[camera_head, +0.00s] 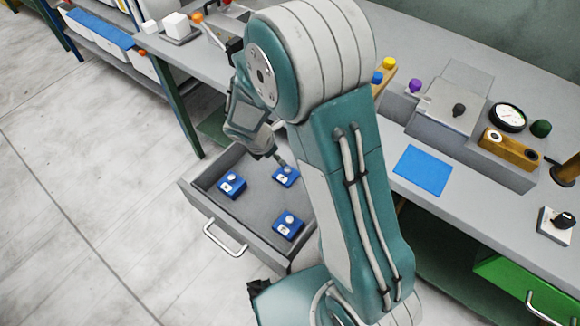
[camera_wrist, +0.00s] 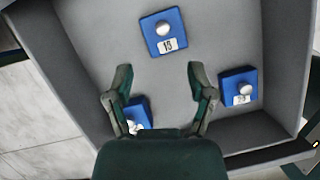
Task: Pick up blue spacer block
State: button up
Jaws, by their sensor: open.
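Three blue blocks with white knobs and white number labels lie in the open grey drawer. In the head view one is at the left (camera_head: 232,185), one at the back (camera_head: 286,176) and one toward the front (camera_head: 288,225). My gripper (camera_head: 279,159) is over the drawer, close to the back block and partly covering it. In the wrist view my gripper (camera_wrist: 159,74) is open and empty, fingers apart. There one block (camera_wrist: 164,31) lies ahead, one (camera_wrist: 238,87) to the right, and one (camera_wrist: 138,112) partly hidden behind the left finger. The labels are too small to read surely.
The drawer (camera_head: 200,205) has raised walls around the blocks and a handle (camera_head: 225,238) in front. The bench (camera_head: 440,207) above bears a blue flat square (camera_head: 423,170), a gauge (camera_head: 508,117) and colored knobs. Bare drawer floor lies between the blocks.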

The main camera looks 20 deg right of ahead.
send_over(287, 169)
jog(key=a, duration=0.3)
jog(key=f, duration=0.4)
jog(key=shift+s+d+f, duration=0.2)
jog(key=shift+d+f, duration=0.4)
jog(key=shift+f, duration=0.2)
jog(key=x, duration=0.4)
jog(key=shift+s+d+f, duration=0.1)
jog(key=shift+d+f, duration=0.05)
jog(key=shift+f, duration=0.35)
grip_shut()
